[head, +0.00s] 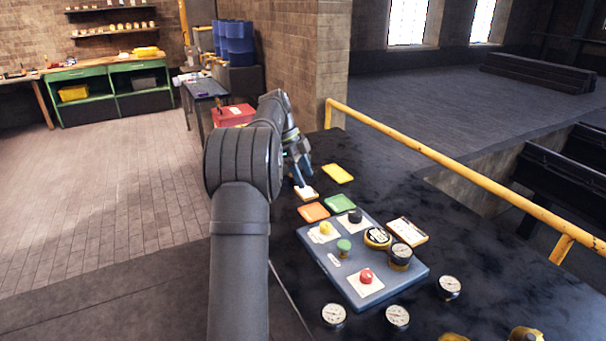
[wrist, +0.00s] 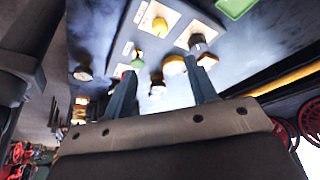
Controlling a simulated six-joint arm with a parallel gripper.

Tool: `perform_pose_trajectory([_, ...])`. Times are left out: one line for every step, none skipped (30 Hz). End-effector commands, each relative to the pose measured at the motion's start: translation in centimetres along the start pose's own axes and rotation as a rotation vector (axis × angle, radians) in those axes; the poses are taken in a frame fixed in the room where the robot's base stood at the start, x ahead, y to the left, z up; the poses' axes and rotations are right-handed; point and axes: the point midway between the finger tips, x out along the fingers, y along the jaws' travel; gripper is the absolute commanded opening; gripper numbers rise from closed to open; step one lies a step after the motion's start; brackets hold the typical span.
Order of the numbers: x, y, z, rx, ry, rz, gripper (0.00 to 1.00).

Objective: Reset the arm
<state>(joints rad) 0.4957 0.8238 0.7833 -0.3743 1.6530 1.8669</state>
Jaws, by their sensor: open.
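My arm reaches out over the dark table in the head view. My gripper (head: 303,184) hangs over the table's far part, above a small white and orange card (head: 306,192). In the wrist view my gripper (wrist: 163,90) shows two blue-grey fingers set well apart, with nothing between them. Beyond the fingers the wrist view shows the blue-grey control panel (wrist: 168,42) with its knobs. In the head view this panel (head: 345,281) lies to the right of and nearer than my gripper, apart from it.
The panel bears red (head: 366,276), green (head: 344,246), yellow (head: 326,229) and black knobs. Orange (head: 313,212), green (head: 340,204) and yellow (head: 338,173) cards lie near my gripper. Several gauges (head: 397,317) stand at the front. A yellow railing (head: 450,156) borders the right side.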

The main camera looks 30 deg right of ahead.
Motion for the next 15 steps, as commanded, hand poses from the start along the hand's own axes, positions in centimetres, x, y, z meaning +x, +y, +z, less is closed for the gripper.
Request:
perform_pose_trajectory([0.01,0.00,0.00,0.000,0.000,0.000,0.52])
perform_pose_trajectory([0.01,0.00,0.00,0.000,0.000,0.000,0.52])
perform_pose_trajectory([0.02,0.00,0.00,0.000,0.000,0.000,0.52])
perform_pose_trajectory([0.02,0.00,-0.01,0.000,0.000,0.000,0.52])
perform_pose_trajectory([0.03,0.00,-0.01,0.000,0.000,0.000,0.52])
perform_pose_trajectory([0.03,0.00,-0.01,0.000,0.000,0.000,0.52])
perform_pose_trajectory([0.03,0.00,-0.01,0.000,0.000,0.000,0.52])
perform_pose_trajectory([0.03,0.00,-0.01,0.000,0.000,0.000,0.52])
perform_pose_trajectory([0.04,0.00,-0.01,0.000,0.000,0.000,0.52])
perform_pose_trajectory([0.04,-0.01,-0.01,0.000,0.000,0.000,0.52])
perform_pose_trajectory([0.06,-0.01,-0.01,0.000,0.000,0.000,0.52])
perform_pose_trajectory([0.12,0.00,-0.02,0.000,0.000,0.000,0.52])
perform_pose_trajectory([0.22,0.00,-0.02,0.000,0.000,0.001,0.52])
perform_pose_trajectory([0.36,0.00,-0.03,0.000,0.000,0.001,0.52])
perform_pose_trajectory([0.65,0.00,-0.04,0.000,0.001,0.001,0.52])
